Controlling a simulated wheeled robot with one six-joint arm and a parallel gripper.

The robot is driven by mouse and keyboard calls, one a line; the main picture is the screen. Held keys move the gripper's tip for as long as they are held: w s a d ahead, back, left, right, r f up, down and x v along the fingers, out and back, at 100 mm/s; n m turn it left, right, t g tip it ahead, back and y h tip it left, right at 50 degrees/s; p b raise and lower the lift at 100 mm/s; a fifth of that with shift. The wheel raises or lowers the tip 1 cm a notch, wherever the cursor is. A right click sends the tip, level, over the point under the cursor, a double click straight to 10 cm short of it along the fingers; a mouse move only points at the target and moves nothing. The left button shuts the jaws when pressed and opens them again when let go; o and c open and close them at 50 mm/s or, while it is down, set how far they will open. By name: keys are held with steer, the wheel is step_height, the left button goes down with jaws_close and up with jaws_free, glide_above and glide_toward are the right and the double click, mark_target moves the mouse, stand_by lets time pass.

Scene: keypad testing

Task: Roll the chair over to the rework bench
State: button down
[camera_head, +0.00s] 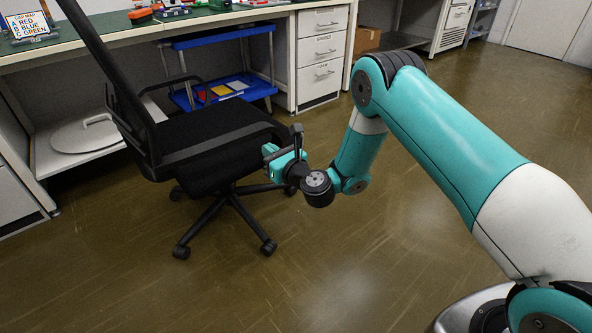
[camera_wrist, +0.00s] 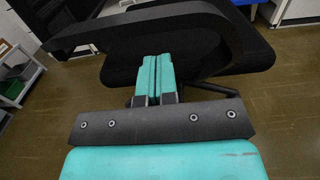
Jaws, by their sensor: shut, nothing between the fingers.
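A black office chair (camera_head: 205,128) stands upright on its wheeled star base in the head view, close to a long white bench (camera_head: 250,14). Its back is at the left and its near armrest runs rightward along the seat. My gripper (camera_head: 270,154) is beside the right end of the seat, near the front of that armrest. In the wrist view, my shut, empty fingers (camera_wrist: 155,62) point toward the black seat (camera_wrist: 190,65), with the curved armrest (camera_wrist: 150,22) around them. I cannot tell whether they touch it. No label marks which bench is the rework bench.
A blue cart (camera_head: 225,95) with coloured trays stands under the bench, left of a white drawer unit (camera_head: 321,60). A round white lid (camera_head: 88,133) lies on the low shelf at left. A cardboard box (camera_head: 367,40) sits farther back. Brown floor (camera_head: 300,265) is clear in front.

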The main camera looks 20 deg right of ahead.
steer(key=b+v, duration=0.8)
steer(key=b, duration=0.7)
steer(key=s+a+r+n+g+y+p, duration=0.3)
steer(key=s+a+r+n+g, duration=0.4)
steer(key=n, duration=0.5)
steer(key=s+a+r+n+g+y+p, duration=0.2)
steer(key=s+a+r+n+g+p, duration=0.3)
steer(key=s+n, duration=0.55)
steer(key=s+d+r+n+g+h+p, duration=0.2)
steer(key=s+d+n+h, duration=0.2)
steer(key=s+d+n, duration=0.3)
steer(key=s+d+r+n+g+h+p, duration=0.25)
steer(key=s+d+n+h, duration=0.2)
steer(key=s+n, duration=0.4)
step_height(320, 180, up, 38)
steer(key=p, duration=3.7)
steer(key=shift+w+d+f, duration=0.15)
steer(key=shift+w+f, duration=0.05)
steer(key=shift+w, duration=0.3)
